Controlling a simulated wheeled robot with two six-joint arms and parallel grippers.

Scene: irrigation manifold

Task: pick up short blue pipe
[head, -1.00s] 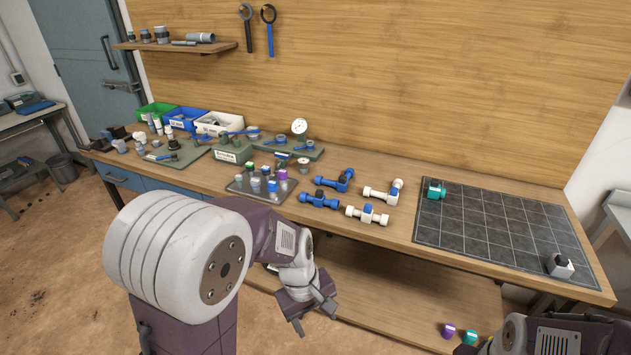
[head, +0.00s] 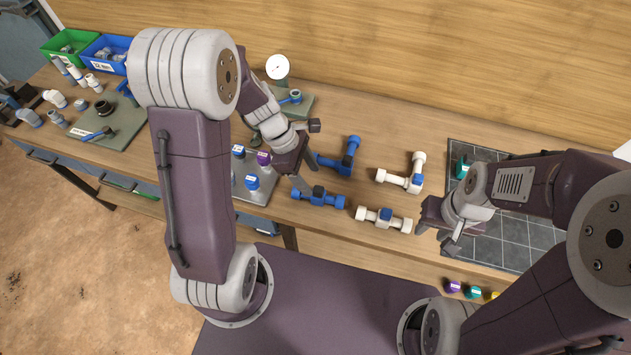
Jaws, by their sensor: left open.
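A short straight blue pipe piece (head: 333,200) with a darker middle fitting lies on the workbench near its front edge. A blue angled pipe piece (head: 347,160) lies behind it. My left gripper (head: 312,153) is open and empty, above the bench just behind and left of the straight piece, close to the angled one. Its near finger overlaps the area between the two blue pieces in the picture; I cannot tell whether it touches either. My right gripper (head: 437,235) looks open and empty, by the front edge of the bench, right of the white pieces.
Two white pipe pieces with blue fittings, one angled (head: 396,178) and one straight (head: 367,215), lie to the right. A grey tray (head: 257,196) with capped parts is to the left. A pressure gauge (head: 278,67) stands behind. A dark grid mat (head: 487,248) lies at right.

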